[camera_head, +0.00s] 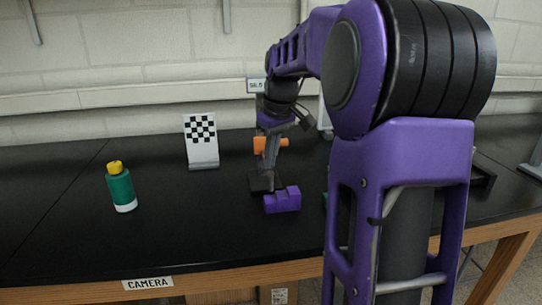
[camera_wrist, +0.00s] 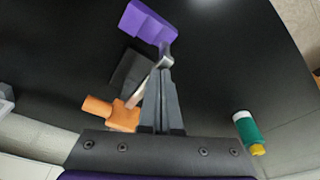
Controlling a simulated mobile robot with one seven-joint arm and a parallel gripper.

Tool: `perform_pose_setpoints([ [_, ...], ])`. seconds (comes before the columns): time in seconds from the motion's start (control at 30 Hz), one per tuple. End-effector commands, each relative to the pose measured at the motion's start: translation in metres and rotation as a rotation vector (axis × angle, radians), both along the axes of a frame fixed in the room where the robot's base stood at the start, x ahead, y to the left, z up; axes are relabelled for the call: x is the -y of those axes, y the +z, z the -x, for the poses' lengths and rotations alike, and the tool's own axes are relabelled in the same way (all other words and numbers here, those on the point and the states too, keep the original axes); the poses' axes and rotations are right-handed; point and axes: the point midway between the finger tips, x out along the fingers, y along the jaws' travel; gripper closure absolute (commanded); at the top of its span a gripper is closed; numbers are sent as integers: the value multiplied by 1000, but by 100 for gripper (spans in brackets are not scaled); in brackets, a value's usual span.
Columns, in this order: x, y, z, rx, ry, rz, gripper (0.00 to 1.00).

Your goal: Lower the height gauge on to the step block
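The step block is purple and stands on the black bench, in the middle of the head view (camera_head: 282,200) and at the top of the wrist view (camera_wrist: 148,22). The height gauge has a dark base (camera_wrist: 131,70) beside the block, a thin grey column and an orange slider (camera_wrist: 112,113). The slider also shows in the head view (camera_head: 270,144). A pale metal tip (camera_wrist: 167,58) reaches close to the block; contact cannot be told. My gripper (camera_wrist: 164,76) points down beside the slider, its fingers together with nothing seen between them.
A green bottle with a yellow cap (camera_head: 121,187) stands to the left. A checkerboard stand (camera_head: 201,141) is at the back. Bare bench lies between bottle and block.

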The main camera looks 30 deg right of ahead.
Motion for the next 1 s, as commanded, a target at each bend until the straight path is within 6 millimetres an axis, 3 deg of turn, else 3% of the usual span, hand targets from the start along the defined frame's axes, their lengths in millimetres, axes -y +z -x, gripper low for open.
perform_pose_setpoints([
  [1.0, 0, -28, 0, -1, -1, 0, 100],
])
